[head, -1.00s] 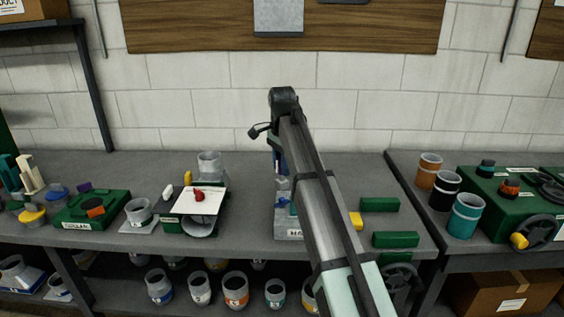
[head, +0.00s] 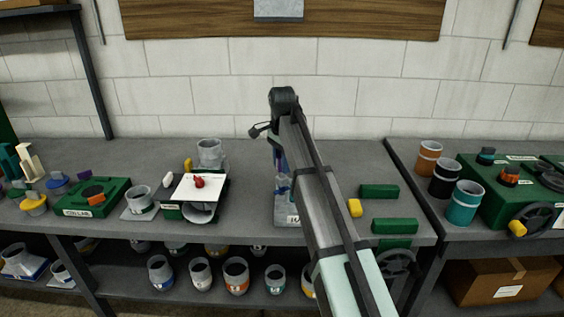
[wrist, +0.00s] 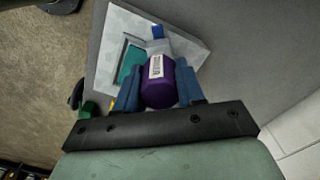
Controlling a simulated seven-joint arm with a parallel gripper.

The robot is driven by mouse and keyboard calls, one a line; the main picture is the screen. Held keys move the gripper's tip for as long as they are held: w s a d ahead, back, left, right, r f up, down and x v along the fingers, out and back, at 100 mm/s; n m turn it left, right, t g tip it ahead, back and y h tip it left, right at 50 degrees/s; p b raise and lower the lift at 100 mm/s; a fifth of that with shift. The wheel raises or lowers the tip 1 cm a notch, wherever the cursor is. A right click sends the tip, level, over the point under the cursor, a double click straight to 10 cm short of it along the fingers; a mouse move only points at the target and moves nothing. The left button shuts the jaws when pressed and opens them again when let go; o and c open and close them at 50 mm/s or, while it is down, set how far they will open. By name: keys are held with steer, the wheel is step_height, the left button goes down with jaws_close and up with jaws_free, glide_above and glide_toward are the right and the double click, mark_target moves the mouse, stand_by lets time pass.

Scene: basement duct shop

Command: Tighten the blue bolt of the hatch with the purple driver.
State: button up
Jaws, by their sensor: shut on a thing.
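The purple driver (wrist: 158,88) has a white label on its handle and fills the middle of the wrist view. My gripper (wrist: 158,72) is shut on it, a blue finger on each side. Beyond it lies the hatch, a pale grey plate (wrist: 120,22) with a teal panel (wrist: 131,62). A small blue piece, seemingly the blue bolt (wrist: 157,31), shows just past the driver. The handle hides the driver's tip, so I cannot tell whether it touches the bolt. In the head view my arm covers most of the hatch (head: 284,221) and the driver.
Left of the hatch stands a white-topped unit with a red knob (head: 199,181). Right of my arm lie a yellow block (head: 355,208) and green blocks (head: 379,191). Cups and a green box (head: 497,212) stand on the right bench. The bench behind the hatch is mostly clear.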

steer(key=shift+f, duration=0.9)
stand_by(1.0)
